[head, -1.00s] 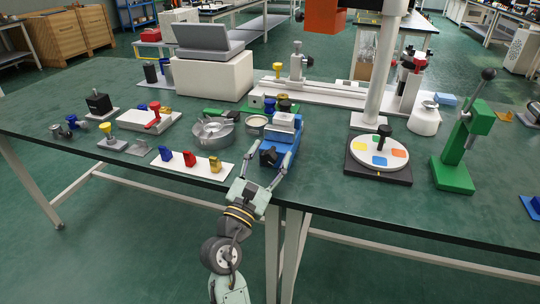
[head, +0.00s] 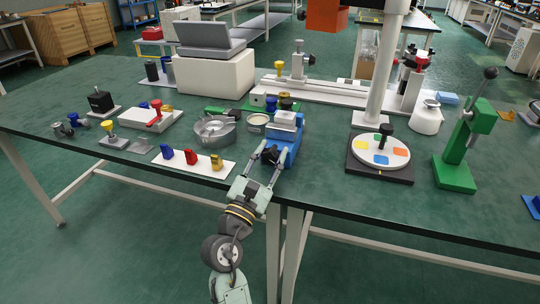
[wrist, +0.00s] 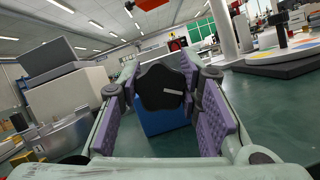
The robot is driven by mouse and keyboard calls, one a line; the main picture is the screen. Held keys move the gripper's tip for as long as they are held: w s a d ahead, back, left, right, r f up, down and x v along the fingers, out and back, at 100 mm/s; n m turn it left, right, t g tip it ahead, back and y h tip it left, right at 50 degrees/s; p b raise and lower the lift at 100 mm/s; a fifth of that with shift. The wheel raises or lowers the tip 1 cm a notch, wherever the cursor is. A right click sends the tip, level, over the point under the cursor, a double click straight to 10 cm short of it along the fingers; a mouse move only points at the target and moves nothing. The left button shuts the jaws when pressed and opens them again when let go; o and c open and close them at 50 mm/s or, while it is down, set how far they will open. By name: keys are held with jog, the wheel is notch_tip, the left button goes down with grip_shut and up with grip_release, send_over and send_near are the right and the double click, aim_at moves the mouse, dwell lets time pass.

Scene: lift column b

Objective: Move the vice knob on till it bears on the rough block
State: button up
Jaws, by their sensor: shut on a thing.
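The blue vice (head: 290,152) stands near the front edge of the green bench. A pale grey block (head: 286,118) sits at its top; whether the vice jaw touches it cannot be told. The black lobed vice knob (head: 269,156) faces the front. In the wrist view the knob (wrist: 162,87) shows a pale pointer mark, with the blue vice body behind it. My gripper (head: 271,155) is shut on the knob, one finger on each side. In the wrist view its purple pads flank the knob. The block is hidden in the wrist view.
A white strip (head: 190,168) with blue, red and yellow pieces lies left of the vice. A round grey metal fixture (head: 214,131) stands behind it. A white turntable with coloured patches (head: 381,163) stands to the right, with clear bench between it and the vice.

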jog(key=shift+m, duration=0.5)
jog(key=m+g+h, duration=0.1)
jog(key=m, duration=0.2)
jog(key=m+g+h, duration=0.1)
jog(key=m, duration=0.2)
jog(key=shift+g, duration=0.3)
jog(key=m+g, duration=0.1)
jog(key=m, duration=0.2)
jog(key=m+g+p, duration=0.1)
jog(key=m, duration=0.2)
jog(key=shift+d+r+m+g+h, duration=0.1)
jog(key=shift+m+g+h, duration=0.2)
jog(key=m+p, duration=0.1)
jog(key=m, duration=0.1)
jog(key=m+g+y+p, duration=0.1)
jog(key=m, duration=0.2)
jog(key=shift+g+p, duration=0.3)
jog(key=shift+f+m+g+y+p, duration=0.2)
jog(key=shift+m+y+p, duration=0.3)
jog(key=shift+m, duration=0.55)
jog(key=shift+f+m+g+y+p, duration=0.1)
jog(key=shift+m+g+y+p, duration=0.2)
jog(key=shift+m+y, duration=0.55)
jog(key=shift+h, duration=0.25)
jog(key=o, duration=1.2)
